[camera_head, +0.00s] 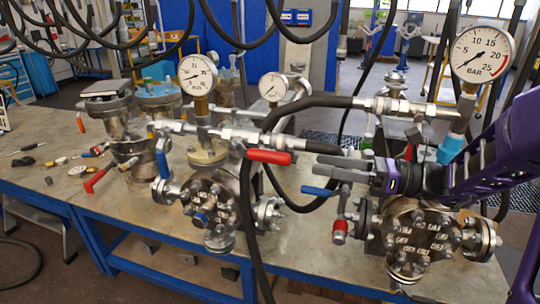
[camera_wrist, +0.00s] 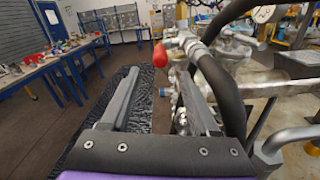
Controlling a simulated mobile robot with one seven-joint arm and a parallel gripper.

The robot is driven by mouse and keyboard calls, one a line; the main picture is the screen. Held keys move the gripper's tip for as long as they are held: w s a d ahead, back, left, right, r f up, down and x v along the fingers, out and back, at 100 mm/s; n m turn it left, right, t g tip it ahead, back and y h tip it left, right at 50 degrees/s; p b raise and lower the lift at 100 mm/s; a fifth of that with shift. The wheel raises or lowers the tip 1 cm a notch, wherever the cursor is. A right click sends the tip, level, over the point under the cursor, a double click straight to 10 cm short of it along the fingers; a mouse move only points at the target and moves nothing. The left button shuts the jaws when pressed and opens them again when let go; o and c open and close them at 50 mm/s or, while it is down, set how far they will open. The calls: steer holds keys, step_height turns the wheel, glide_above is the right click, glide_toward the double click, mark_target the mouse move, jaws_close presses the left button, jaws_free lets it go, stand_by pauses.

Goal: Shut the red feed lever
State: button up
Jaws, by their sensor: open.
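A red lever handle (camera_head: 269,157) sits on the middle flanged vessel (camera_head: 210,205), lying about level and pointing right toward my gripper. My gripper (camera_head: 313,160) is open and empty, just right of the handle's end, with its fingers pointing left. In the wrist view, a red handle (camera_wrist: 160,56) shows end-on beyond the gap between my fingertips (camera_wrist: 156,76), apart from both. Another red lever (camera_head: 95,182) hangs at the left vessel. Which one is the feed lever is not marked legibly.
Blue levers (camera_head: 162,163) (camera_head: 318,191) flank the middle vessel. Black hoses (camera_head: 247,200) hang close to the handle, and a hose (camera_wrist: 222,85) runs beside my right finger. Gauges (camera_head: 198,75) (camera_head: 482,53) stand above. Small parts lie on the bench (camera_head: 50,200) at left.

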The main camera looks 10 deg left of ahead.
mark_target(248, 152)
steer(key=a, duration=0.8)
steer(key=w+a, duration=0.1)
steer(key=a, duration=0.3)
steer(key=shift+c, duration=0.2)
steer(key=shift+d, duration=0.1)
jaws_close()
steer(key=shift+b, duration=0.3)
stand_by(0.5)
